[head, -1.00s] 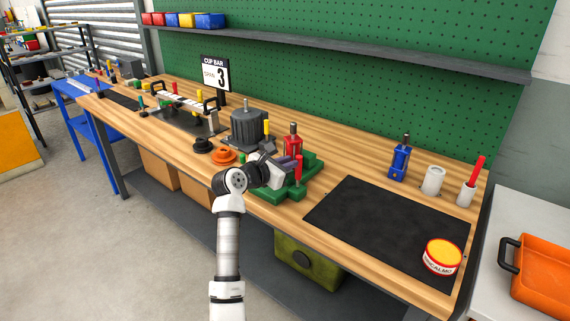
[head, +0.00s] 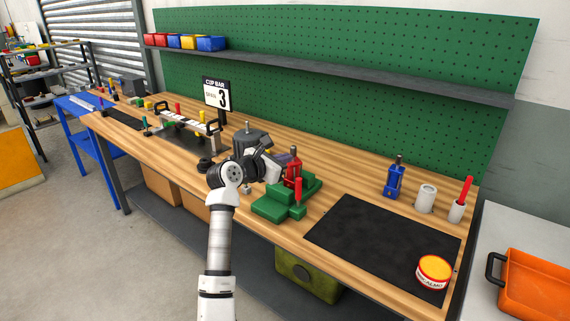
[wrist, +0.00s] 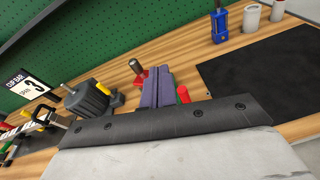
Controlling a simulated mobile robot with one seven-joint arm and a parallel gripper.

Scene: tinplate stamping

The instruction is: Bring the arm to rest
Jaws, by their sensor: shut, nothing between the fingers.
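My gripper (head: 277,166) is shut and empty. It is raised over the workbench, in front of the grey motor-like block and just left of the red-handled tool in the head view. In the wrist view its purple-grey fingers (wrist: 157,90) lie side by side and point toward the bench. My arm reaches up from the bottom of the head view and bends at a white and grey joint. I cannot tell the exact height of the fingers above the bench.
A green fixture (head: 270,208) with a red tool (head: 293,168) stands close by my gripper. The grey block (head: 249,138) is partly hidden behind it. To the right lie a black mat (head: 370,235), a tin (head: 433,271) and a blue tool (head: 395,180). The mat's middle is clear.

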